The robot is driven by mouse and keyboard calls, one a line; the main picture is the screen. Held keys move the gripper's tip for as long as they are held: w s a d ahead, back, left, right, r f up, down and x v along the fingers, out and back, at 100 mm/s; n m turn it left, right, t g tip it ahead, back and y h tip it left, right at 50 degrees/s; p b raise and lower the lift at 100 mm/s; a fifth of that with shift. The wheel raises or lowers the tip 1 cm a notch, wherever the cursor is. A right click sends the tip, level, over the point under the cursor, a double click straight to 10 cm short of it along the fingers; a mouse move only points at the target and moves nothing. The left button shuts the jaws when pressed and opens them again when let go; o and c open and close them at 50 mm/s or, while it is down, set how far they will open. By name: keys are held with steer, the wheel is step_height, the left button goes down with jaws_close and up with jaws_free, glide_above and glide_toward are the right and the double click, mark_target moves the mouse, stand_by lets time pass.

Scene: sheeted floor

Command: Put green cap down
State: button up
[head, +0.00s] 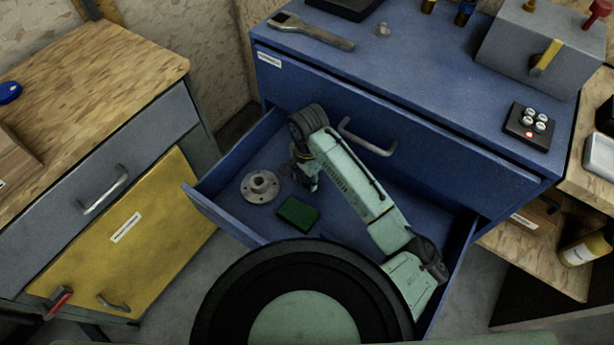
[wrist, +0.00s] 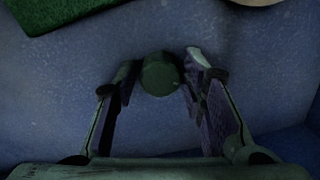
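The green cap (wrist: 160,75) is a small dark round piece between the fingertips of my gripper (wrist: 162,76) in the wrist view. The fingers are close in on both sides of it and appear to hold it. The drawer's blue bottom is behind it; the gap below the cap cannot be judged. In the head view my gripper (head: 305,178) points down inside the open blue drawer (head: 232,205), and the cap is hidden or too small to make out there.
In the drawer, a grey flanged disc (head: 260,187) and a green block (head: 298,213) lie left of and nearer than my gripper. The drawer front and sides stand up around them. A wrench (head: 312,32) and a grey box (head: 530,50) are on the blue cabinet top.

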steer(key=shift+o, duration=0.7)
steer(key=shift+r, duration=0.1)
